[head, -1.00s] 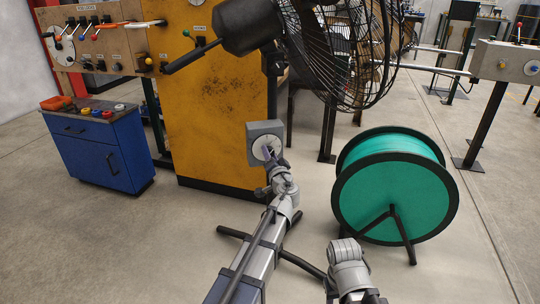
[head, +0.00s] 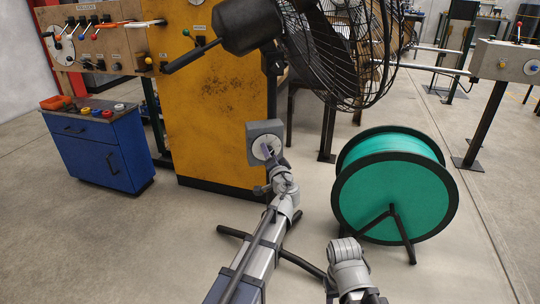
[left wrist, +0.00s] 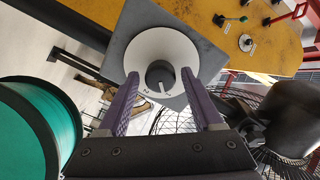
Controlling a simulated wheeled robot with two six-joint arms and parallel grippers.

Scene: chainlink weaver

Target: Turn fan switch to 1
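The fan switch is a grey box (head: 251,131) with a round white dial (head: 259,147), low in front of the yellow cabinet. In the left wrist view the white dial (left wrist: 143,57) has a dark round knob (left wrist: 160,74) with a white mark. In the head view my left gripper (head: 270,153) is at the dial.
The black fan (head: 340,50) stands above and right of the switch. A green cable reel (head: 375,195) is on the right. The yellow cabinet (head: 210,110) is behind the switch, and a blue drawer cabinet (head: 90,150) stands at left. Open floor lies at lower left.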

